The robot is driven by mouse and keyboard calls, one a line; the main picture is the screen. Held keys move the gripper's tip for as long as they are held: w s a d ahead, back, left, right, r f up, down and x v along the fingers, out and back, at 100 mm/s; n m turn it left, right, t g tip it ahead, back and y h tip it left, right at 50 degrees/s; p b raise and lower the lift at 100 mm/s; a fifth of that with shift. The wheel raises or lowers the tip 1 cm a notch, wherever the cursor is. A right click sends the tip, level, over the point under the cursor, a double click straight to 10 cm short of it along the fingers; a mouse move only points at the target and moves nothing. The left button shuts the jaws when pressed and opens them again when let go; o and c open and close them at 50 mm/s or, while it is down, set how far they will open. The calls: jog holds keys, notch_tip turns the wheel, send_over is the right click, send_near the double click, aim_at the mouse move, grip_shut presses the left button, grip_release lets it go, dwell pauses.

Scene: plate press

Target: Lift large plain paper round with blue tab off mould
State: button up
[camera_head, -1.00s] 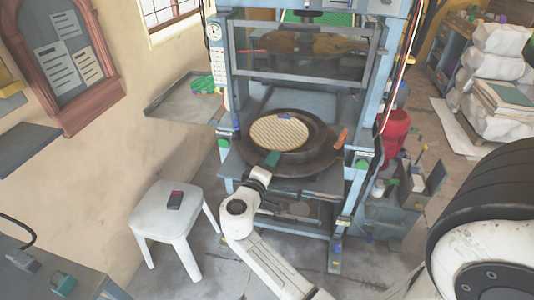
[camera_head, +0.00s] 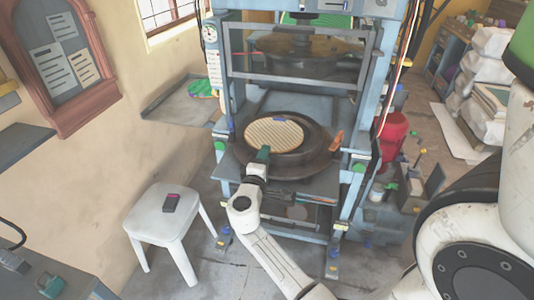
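A large tan round (camera_head: 272,134) with a fine grid-like surface lies on the dark round mould (camera_head: 314,160) in the press. A small blue patch (camera_head: 281,119) shows at its back edge and looks like the tab. My gripper (camera_head: 263,154) is at the front edge of the round, over the mould's front rim. Its fingertips are small and partly hidden by its own body. I cannot tell whether it touches the round or is open or shut. The round looks flat on the mould.
The blue press frame (camera_head: 357,160) stands on both sides of the mould, with a framed window panel (camera_head: 300,58) above. An orange handle (camera_head: 336,141) is at the mould's right. A white stool (camera_head: 165,212) stands front left, and a red bin (camera_head: 393,132) at right.

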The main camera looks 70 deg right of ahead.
jog(key=shift+d, duration=0.8)
grip_shut()
dwell(0.7)
jog(key=shift+r+p, duration=0.7)
jog(key=shift+r, duration=0.65)
jog(key=shift+f, duration=0.1)
jog(key=shift+a, duration=0.15)
jog(key=s+a+r+p, duration=0.1)
jog(key=a+r+p, duration=0.3)
jog(key=a, duration=0.9)
jog(key=shift+a+r, duration=0.4)
jog(key=shift+r, duration=0.1)
